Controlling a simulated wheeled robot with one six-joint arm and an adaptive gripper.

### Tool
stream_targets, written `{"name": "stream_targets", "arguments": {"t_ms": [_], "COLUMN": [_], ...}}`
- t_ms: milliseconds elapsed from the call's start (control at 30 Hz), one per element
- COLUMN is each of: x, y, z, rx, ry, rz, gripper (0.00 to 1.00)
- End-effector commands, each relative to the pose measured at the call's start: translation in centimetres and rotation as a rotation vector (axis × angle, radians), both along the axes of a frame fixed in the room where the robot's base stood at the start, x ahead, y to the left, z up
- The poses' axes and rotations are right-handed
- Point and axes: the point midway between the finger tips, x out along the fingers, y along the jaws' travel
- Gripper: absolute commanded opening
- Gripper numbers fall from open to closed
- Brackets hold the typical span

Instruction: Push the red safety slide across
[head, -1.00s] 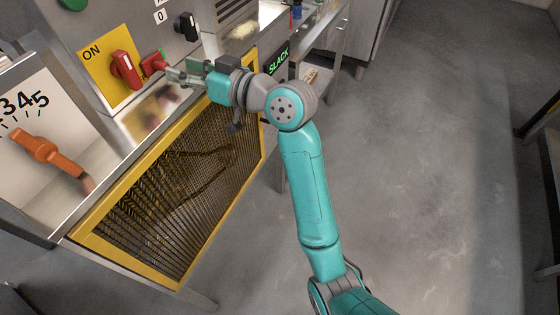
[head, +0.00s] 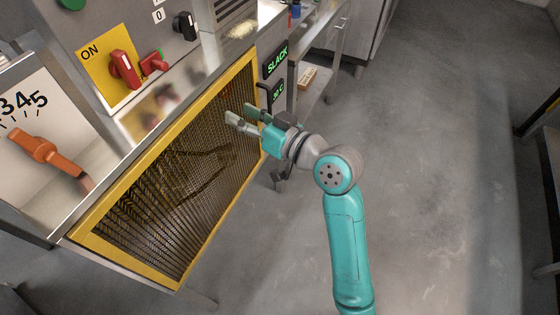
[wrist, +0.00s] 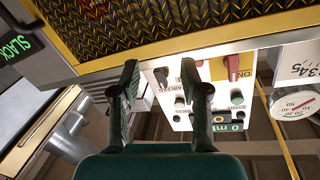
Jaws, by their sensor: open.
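The red safety slide (head: 153,64) is a small red block on the steel machine front, just right of the red ON knob (head: 123,68) on its yellow plate. A bit of green shows at the slide's upper right edge. My gripper (head: 240,112) is open and empty, in front of the mesh guard, well to the lower right of the slide and apart from it. In the wrist view my two fingers (wrist: 160,80) are spread, with the upside-down panel beyond. The red knob also shows there (wrist: 232,66); the slide is too small to make out surely.
The yellow-framed mesh guard (head: 190,165) covers the machine front below a steel ledge. A black knob (head: 185,27) and an orange lever (head: 45,150) flank the slide. A green SLACK display (head: 276,62) is at the right. The floor (head: 440,150) is clear.

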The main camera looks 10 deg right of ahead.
Motion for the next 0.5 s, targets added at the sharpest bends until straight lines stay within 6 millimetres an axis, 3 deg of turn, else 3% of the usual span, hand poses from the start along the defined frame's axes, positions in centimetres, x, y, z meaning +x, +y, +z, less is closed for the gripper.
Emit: {"name": "stream_targets", "arguments": {"t_ms": [500], "x": [-3.4], "y": [-4.1], "z": [-7.3], "rx": [0.018], "ry": [0.075], "rz": [-0.166], "gripper": [0.45]}}
